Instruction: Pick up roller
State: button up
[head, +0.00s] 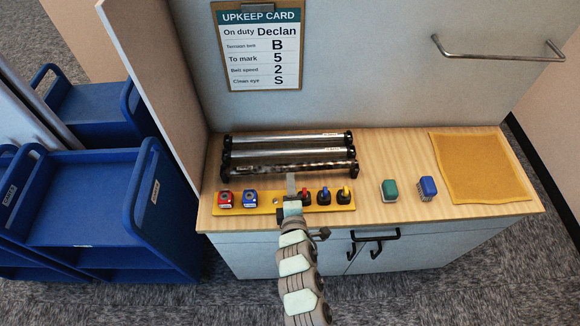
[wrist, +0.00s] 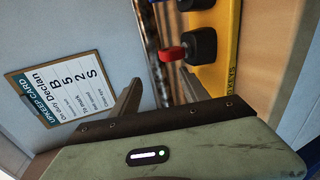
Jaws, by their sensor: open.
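Three metal rollers lie side by side on the wooden counter in the head view, held at black end pieces. The back roller (head: 285,138) and the middle roller (head: 285,153) are plain silver. The front roller (head: 285,169) is dark and mottled, like soiling. My gripper (head: 291,184) is just in front of the front roller, above the yellow strip, with its jaws partly hidden. In the wrist view my gripper (wrist: 158,88) is open, with nothing between its two fingers. A mottled roller (wrist: 158,45) shows beyond the fingers.
The yellow strip (head: 263,202) carries red and blue blocks at left and red, blue and yellow knobs at right. An upkeep card (head: 258,50) hangs behind.

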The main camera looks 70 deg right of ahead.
aim_at(289, 171)
jog(key=x, duration=0.4)
jog(key=p+x, duration=0.1)
jog(key=shift+w+d+r, duration=0.2)
jog(key=shift+w+d, duration=0.1)
jog(key=shift+w, duration=0.1)
jog(key=shift+w+d+f, duration=0.2)
jog(key=shift+d+f, duration=0.1)
jog(key=shift+d, duration=0.1)
grip_shut()
dwell(0.9)
